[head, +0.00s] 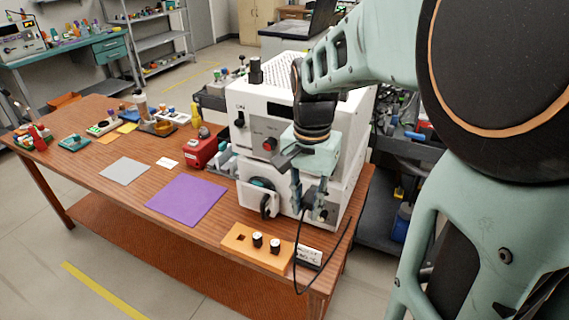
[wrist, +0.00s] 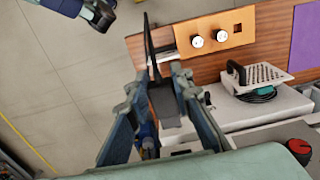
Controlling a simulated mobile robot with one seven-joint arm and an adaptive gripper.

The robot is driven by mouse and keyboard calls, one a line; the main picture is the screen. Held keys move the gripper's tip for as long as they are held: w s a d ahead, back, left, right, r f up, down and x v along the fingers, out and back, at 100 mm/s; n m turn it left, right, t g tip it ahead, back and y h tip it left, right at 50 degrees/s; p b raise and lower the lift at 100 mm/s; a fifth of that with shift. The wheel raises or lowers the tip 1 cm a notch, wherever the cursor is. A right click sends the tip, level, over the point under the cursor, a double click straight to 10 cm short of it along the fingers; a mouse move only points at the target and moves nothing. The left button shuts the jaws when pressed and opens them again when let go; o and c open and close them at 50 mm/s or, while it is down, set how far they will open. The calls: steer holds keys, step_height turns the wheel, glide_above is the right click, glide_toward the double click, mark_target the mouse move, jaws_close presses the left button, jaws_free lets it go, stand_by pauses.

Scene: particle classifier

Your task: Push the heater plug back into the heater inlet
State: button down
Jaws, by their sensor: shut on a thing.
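The white classifier machine (head: 290,110) stands at the right end of the wooden table. My gripper (head: 309,203) points down in front of the right part of its lower front. In the wrist view my gripper (wrist: 160,88) is shut on the black heater plug (wrist: 165,104), which sits between the two fingers. A black cable (head: 297,262) hangs from the plug and loops past the table edge. A small dark fitting (wrist: 207,98) on the machine front, possibly the heater inlet, is beside the right finger. The plug looks apart from it; the inlet's opening is not clear.
An orange block (head: 243,247) with two black-and-white knobs lies in front of the machine, beside a small label stand (head: 308,255). A purple mat (head: 187,200) and a red box (head: 199,151) lie to the left. A black handle (head: 265,205) juts from the lower front.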

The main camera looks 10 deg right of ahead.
steer(key=shift+w+d+p, duration=0.4)
steer(key=shift+w+d, duration=0.45)
steer(key=shift+w, duration=0.35)
steer(key=shift+w+d+p, duration=0.4)
steer(key=shift+w+d, duration=0.45)
steer(key=shift+w, duration=0.3)
steer(key=shift+p, duration=0.3)
steer(key=shift+w+d+p, duration=0.3)
steer(key=shift+w+d, duration=0.15)
steer(key=shift+w, duration=0.2)
steer(key=shift+w+d+p, duration=0.3)
steer(key=shift+w+d, duration=0.15)
steer(key=shift+w, duration=0.15)
stand_by(0.4)
steer(key=c, duration=1.6)
jaws_free()
step_height(320, 180, up, 12)
steer(key=shift+r, duration=0.1)
